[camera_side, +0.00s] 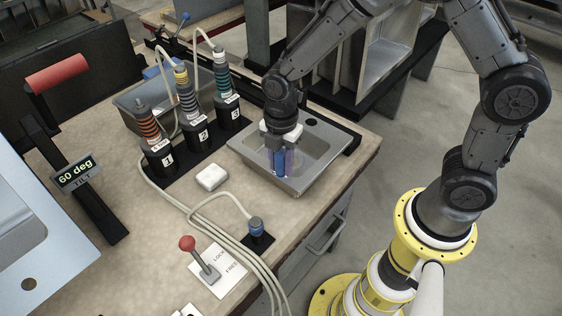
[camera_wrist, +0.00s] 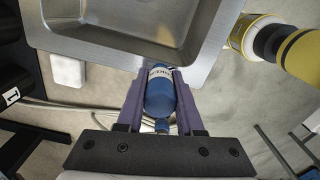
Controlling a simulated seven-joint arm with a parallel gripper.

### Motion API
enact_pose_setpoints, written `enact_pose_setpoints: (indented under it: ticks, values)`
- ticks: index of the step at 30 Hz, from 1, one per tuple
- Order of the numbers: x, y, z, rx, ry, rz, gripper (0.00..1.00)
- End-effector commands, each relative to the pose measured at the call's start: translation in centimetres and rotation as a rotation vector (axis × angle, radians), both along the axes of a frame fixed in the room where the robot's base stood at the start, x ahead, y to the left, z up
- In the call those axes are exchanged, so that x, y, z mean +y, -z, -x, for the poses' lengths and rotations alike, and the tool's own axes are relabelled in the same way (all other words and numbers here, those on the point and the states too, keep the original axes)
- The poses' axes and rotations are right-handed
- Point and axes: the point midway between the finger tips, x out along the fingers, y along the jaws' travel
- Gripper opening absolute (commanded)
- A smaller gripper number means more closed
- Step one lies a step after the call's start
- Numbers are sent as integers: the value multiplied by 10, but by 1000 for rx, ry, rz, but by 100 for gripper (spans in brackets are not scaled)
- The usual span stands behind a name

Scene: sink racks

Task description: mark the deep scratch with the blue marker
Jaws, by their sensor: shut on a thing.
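My gripper (camera_side: 284,158) is shut on the blue marker (camera_side: 280,163), which hangs tip-down over the grey metal sink (camera_side: 325,150). In the wrist view the marker (camera_wrist: 160,95) sits between the two purple-grey fingers of my gripper (camera_wrist: 161,85), with a white label band partly visible. The sink (camera_wrist: 125,50) fills the top of that view, beyond the marker. I cannot tell whether the tip touches the sink. I cannot make out a deep scratch in either view.
Three coiled tools in black holders numbered 1 (camera_side: 162,160), 2 (camera_side: 201,138) and 3 (camera_side: 230,112) stand left of the sink. A white block (camera_side: 212,177), a blue-topped fitting (camera_side: 256,228), cables and a red-knobbed lever (camera_side: 187,243) lie nearer. A tilt sign (camera_side: 75,174) reads 60 deg.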

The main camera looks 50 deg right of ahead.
Motion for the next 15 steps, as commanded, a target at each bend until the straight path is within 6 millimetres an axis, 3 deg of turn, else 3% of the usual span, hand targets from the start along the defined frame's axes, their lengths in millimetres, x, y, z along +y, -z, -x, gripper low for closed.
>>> enact_pose_setpoints:
  ticks: [10, 15]
  values:
    - [0, 2, 0, 2, 0, 0, 0]
    - [0, -7, 0, 0, 0, 0, 0]
